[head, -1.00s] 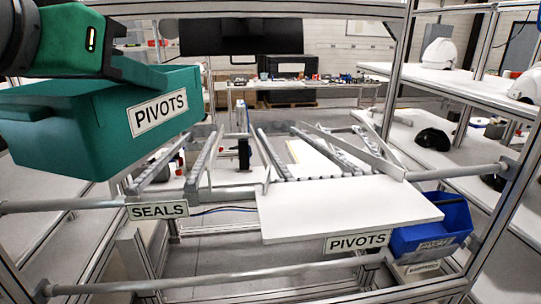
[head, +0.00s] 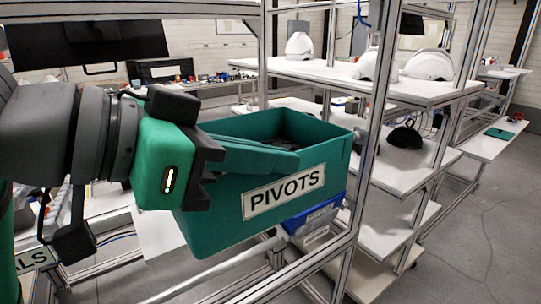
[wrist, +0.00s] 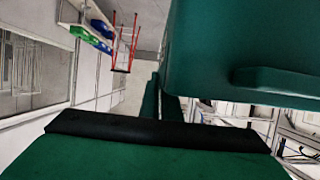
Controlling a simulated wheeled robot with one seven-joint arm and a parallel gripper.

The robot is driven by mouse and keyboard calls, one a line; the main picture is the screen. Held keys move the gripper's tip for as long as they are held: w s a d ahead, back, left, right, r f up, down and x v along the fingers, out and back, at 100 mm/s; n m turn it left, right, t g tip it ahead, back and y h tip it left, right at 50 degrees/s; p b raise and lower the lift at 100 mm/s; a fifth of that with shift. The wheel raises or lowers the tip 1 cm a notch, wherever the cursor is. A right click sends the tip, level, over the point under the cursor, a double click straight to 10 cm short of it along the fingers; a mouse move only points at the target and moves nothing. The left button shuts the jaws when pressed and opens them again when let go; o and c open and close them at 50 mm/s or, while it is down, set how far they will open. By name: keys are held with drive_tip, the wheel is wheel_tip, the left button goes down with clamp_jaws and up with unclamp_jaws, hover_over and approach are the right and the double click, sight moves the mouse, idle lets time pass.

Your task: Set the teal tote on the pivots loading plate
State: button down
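The teal tote (head: 285,192) with a PIVOTS label hangs in the middle of the head view, roughly upright. My gripper (head: 285,160) is shut on its near-left upper edge. In the wrist view the tote's teal wall (wrist: 235,45) fills the upper right, with my green fingers (wrist: 162,102) close together beside it. The exact contact is hard to see there. Part of a white surface, which looks like the pivots loading plate (head: 158,228), shows left of the tote, behind and below my arm. The tote and arm hide the rest, and its label is out of sight.
An upright metal frame post (head: 362,175) stands close to the tote's right side. A blue bin (head: 318,214) sits behind and below the tote. A white shelf rack (head: 420,88) with helmet shells (head: 430,65) stands at right. Open floor (head: 480,230) lies beyond it.

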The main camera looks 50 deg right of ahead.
drive_tip(key=w+d, duration=0.1)
drive_tip(key=w, duration=0.6)
drive_tip(key=w+d, duration=0.1)
drive_tip(key=w, duration=0.3)
drive_tip(key=shift+d+f, duration=0.3)
drive_tip(key=shift+f, duration=0.1)
drive_tip(key=shift+w+f, duration=0.3)
drive_tip(key=shift+f, duration=2.75)
drive_tip(key=c, duration=1.9)
unclamp_jaws()
drive_tip(key=v, duration=1)
drive_tip(key=shift+w+a+r, duration=0.1)
drive_tip(key=shift+a+r, duration=0.05)
drive_tip(key=shift+a, duration=0.15)
